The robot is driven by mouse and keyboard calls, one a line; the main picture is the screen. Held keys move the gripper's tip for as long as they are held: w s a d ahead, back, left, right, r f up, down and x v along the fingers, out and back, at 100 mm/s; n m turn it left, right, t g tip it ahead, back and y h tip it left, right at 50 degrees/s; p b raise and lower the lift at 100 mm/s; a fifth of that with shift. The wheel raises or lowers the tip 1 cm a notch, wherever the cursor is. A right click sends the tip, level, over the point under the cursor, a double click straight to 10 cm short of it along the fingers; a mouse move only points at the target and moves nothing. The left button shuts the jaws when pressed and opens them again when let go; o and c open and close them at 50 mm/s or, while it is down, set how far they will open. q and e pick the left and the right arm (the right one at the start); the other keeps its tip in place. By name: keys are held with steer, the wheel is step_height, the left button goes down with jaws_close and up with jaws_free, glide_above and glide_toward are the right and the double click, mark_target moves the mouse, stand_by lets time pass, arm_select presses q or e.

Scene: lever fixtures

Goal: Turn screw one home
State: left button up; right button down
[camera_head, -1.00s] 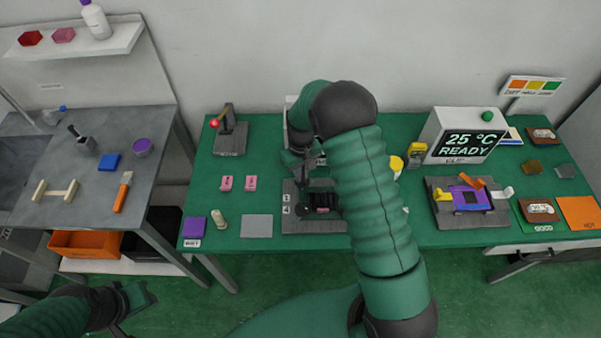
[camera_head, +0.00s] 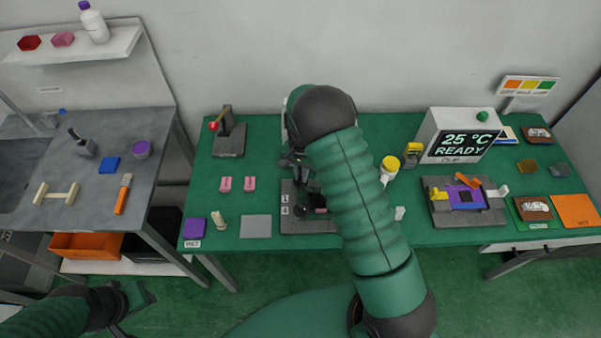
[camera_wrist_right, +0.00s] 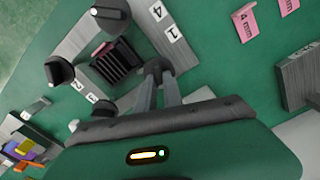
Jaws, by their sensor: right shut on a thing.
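The dark grey fixture plate (camera_head: 290,225) stands on the green table, partly hidden by my right arm. In the right wrist view a black ribbed block (camera_wrist_right: 117,62) sits at its middle, with black screw knobs around it and number labels on its edges. The knob by the label 4 (camera_wrist_right: 108,16) and the knob on the far side (camera_wrist_right: 58,70) are free. My right gripper (camera_wrist_right: 155,70) is shut on screw one, by the label 1 (camera_wrist_right: 173,35); its fingers hide most of that knob. My left gripper (camera_head: 135,297) is low at the left, away from the table.
Two pink tags (camera_head: 237,184) and a lever stand (camera_head: 229,142) are left of the fixture. A grey pad (camera_head: 256,228) lies beside it. A yellow-capped bottle (camera_head: 389,168) stands close right of my arm. A display reading 25 °C READY (camera_head: 465,140) is further right.

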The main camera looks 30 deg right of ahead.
steer(key=shift+w+d+r+m+p, duration=0.1)
steer(key=shift+m+p, duration=0.15)
steer(key=shift+m, duration=0.8)
steer(key=shift+w+d+r+m+p, duration=0.1)
steer(key=shift+m+p, duration=0.1)
steer(key=shift+m, duration=0.85)
steer(key=c, duration=1.5)
jaws_free()
steer(key=shift+s, duration=0.1)
steer(key=shift+a+f, duration=0.1)
steer(key=shift+f, duration=0.05)
step_height(320, 180, up, 17)
steer(key=shift+f+b, duration=0.1)
steer(key=shift+b, duration=0.7)
